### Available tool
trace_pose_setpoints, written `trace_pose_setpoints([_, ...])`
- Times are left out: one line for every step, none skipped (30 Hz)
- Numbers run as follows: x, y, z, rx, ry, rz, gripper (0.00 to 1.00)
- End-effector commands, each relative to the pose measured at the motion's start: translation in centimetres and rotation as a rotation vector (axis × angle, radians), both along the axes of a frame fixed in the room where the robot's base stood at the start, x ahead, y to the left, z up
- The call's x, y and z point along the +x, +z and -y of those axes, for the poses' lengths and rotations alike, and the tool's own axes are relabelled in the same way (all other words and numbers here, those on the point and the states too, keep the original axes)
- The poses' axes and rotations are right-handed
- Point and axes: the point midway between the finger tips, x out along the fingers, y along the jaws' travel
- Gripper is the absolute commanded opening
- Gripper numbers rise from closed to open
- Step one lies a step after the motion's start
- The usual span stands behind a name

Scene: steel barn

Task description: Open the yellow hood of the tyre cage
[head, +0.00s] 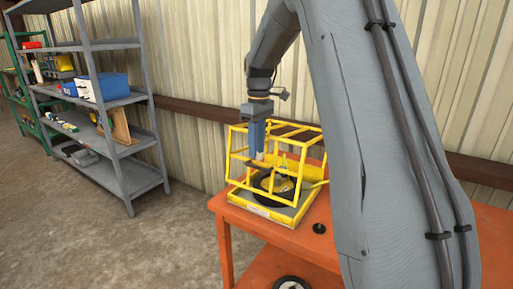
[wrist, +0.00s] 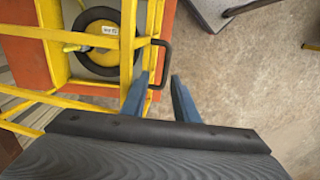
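The tyre cage's yellow hood (head: 287,133) is a barred frame standing down over its base on the orange bench. It also fills the upper left of the wrist view (wrist: 128,45). A black tyre (wrist: 77,45) with a yellow centre lies inside, partly hidden by bars in the head view (head: 262,183). A black handle (wrist: 168,58) sticks out from the hood's side bar. My gripper (wrist: 161,76) is open, its two blue fingers apart. In the wrist view the handle's outer end appears between the fingertips; contact cannot be told. In the head view my gripper (head: 258,157) points down at the hood.
The orange bench (head: 310,240) carries the cage and a small black knob-like piece (head: 319,228). A grey shelf rack (head: 125,180) with boxes stands at left. A corrugated wall is behind. Concrete floor lies open between rack and bench.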

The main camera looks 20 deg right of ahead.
Motion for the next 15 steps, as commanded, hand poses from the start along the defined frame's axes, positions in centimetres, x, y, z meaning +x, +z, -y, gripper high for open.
trace_pose_setpoints([0.0, 0.6, -0.1, 0.000, 0.001, 0.001, 0.28])
trace_pose_setpoints([0.0, 0.7, -0.1, 0.000, 0.001, 0.001, 0.28])
trace_pose_setpoints([0.0, 1.0, -0.1, 0.000, 0.001, 0.001, 0.28])
trace_pose_setpoints([0.0, 1.2, -0.1, 0.000, 0.001, 0.001, 0.28])
trace_pose_setpoints([0.0, 1.4, -0.1, 0.000, 0.001, 0.001, 0.28])
trace_pose_setpoints([0.0, 1.6, -0.1, 0.000, 0.001, 0.001, 0.28])
trace_pose_setpoints([0.0, 1.8, -0.1, 0.000, 0.001, 0.001, 0.28])
trace_pose_setpoints([0.0, 2.0, -0.1, 0.000, 0.001, 0.001, 0.28])
trace_pose_setpoints([0.0, 2.3, -0.1, 0.000, 0.001, 0.002, 0.28])
trace_pose_setpoints([0.0, 2.5, -0.1, 0.000, 0.001, 0.002, 0.28])
trace_pose_setpoints([0.0, 2.7, -0.1, 0.000, 0.001, 0.002, 0.28])
trace_pose_setpoints([0.0, 2.9, -0.2, 0.000, 0.001, 0.002, 0.28])
trace_pose_setpoints([0.0, 3.1, -0.2, 0.000, 0.001, 0.002, 0.28])
trace_pose_setpoints([0.0, 3.3, -0.2, 0.000, 0.001, 0.001, 0.28])
trace_pose_setpoints([0.0, 3.6, -0.2, 0.000, 0.002, 0.001, 0.28])
